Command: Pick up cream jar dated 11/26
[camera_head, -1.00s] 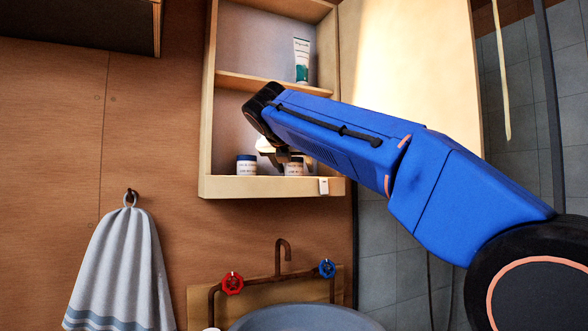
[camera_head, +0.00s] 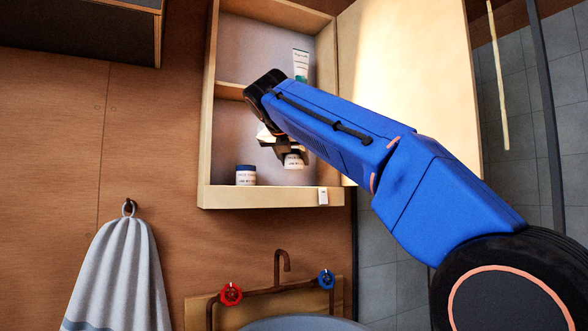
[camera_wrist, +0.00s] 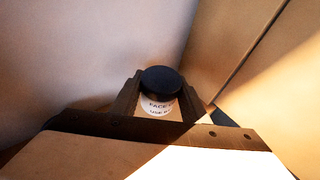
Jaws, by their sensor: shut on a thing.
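My gripper (camera_head: 284,148) is inside the open wall cabinet and shut on a small white jar with a dark lid (camera_head: 293,162). The jar is raised above the bottom shelf. In the wrist view the jar (camera_wrist: 158,103) is upright between both fingers, and its label begins "FACE" and "USE B"; the date cannot be read. A second white jar with a dark blue lid (camera_head: 246,176) stands on the bottom shelf to the left, apart from my gripper. Its label is too small to read.
The cabinet (camera_head: 206,150) has a middle shelf with a tube (camera_head: 301,65) above my wrist. Its door (camera_head: 410,70) stands open to the right. Below are a basin (camera_head: 300,323), a red tap knob (camera_head: 231,294), a blue one (camera_head: 326,279) and a hanging towel (camera_head: 115,275).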

